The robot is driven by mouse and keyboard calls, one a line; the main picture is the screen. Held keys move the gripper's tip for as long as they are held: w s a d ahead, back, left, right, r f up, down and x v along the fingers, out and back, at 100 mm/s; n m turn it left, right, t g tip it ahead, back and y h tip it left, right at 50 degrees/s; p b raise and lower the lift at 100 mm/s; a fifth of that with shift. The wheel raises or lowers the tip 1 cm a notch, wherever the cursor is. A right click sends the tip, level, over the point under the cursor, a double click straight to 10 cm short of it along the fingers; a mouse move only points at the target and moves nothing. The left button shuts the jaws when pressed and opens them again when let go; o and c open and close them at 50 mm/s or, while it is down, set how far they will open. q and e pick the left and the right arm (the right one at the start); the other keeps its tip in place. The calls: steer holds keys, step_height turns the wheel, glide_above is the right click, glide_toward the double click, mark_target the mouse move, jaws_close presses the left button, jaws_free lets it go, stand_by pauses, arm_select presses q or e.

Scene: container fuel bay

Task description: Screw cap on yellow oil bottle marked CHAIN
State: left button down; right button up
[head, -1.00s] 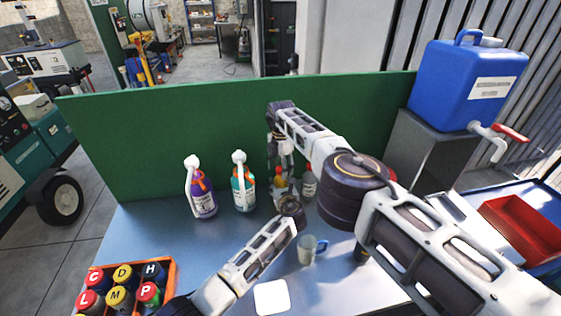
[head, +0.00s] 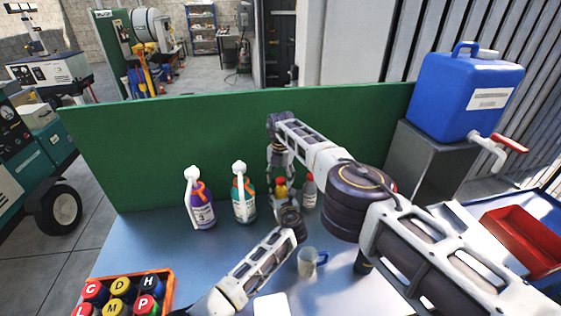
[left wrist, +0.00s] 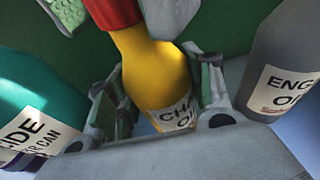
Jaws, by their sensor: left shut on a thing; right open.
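The yellow bottle (left wrist: 155,75) has a label reading CHAIN and part of OIL, and stands between the fingers of my left gripper (left wrist: 160,62), which is shut on it. A red cap (left wrist: 112,12) sits at its neck, partly cut off by the picture's top edge; I cannot tell how far it is screwed down. In the head view my left gripper (head: 285,205) reaches the bottle (head: 280,190) low from the front. My right gripper (head: 280,168) points down from above at the bottle's top. Its open fingertips show near the cap in the left wrist view (left wrist: 130,12).
A teal bottle (head: 244,205) and purple bottle (head: 201,212) stand left; a grey engine oil bottle (head: 309,193) stands close right. A mug (head: 308,262) stands in front. An orange crate (head: 168,290) holds lettered caps. A green panel (head: 180,150) closes the back.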

steer(key=shift+n, duration=4.7)
steer(key=shift+a+n, duration=0.1)
steer(key=shift+n, duration=6.6)
steer(key=shift+s+n, duration=0.1)
steer(key=shift+n, duration=2.4)
steer(key=shift+r+n, duration=0.1)
steer(key=shift+n, duration=4.6)
steer(key=shift+r, duration=3.95)
arm_select(q)
steer(key=c, duration=0.5)
jaws_free()
steer(key=shift+c, duration=0.2)
